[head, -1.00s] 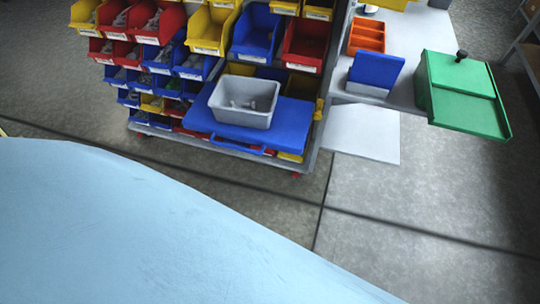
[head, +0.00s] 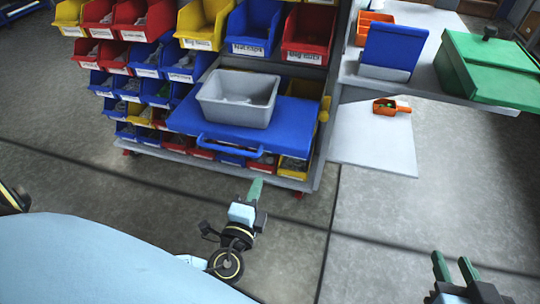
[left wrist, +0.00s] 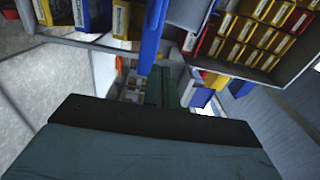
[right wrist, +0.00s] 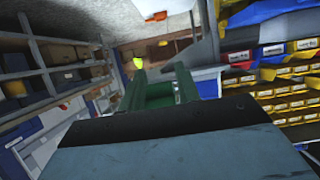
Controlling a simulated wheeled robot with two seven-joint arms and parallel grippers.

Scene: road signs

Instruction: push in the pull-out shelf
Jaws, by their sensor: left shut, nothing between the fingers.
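The blue pull-out shelf (head: 190,122) sticks out from the front of the bin rack, with a blue handle (head: 238,149) along its front edge. A grey open bin (head: 238,97) stands upright on it. My left gripper (head: 256,187) is shut and empty, in front of and below the shelf, apart from the handle. Its green fingers also show in the left wrist view (left wrist: 163,88). My right gripper (head: 455,264) is open and empty at the lower right, well away from the shelf. Its spread fingers show in the right wrist view (right wrist: 160,88).
The rack holds rows of red, yellow and blue bins (head: 252,28). To its right, a white bench (head: 412,88) carries a blue holder (head: 392,48) and a green box (head: 490,68). An orange scoop (head: 390,106) lies on a lower white panel (head: 372,140). Floor in front is clear.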

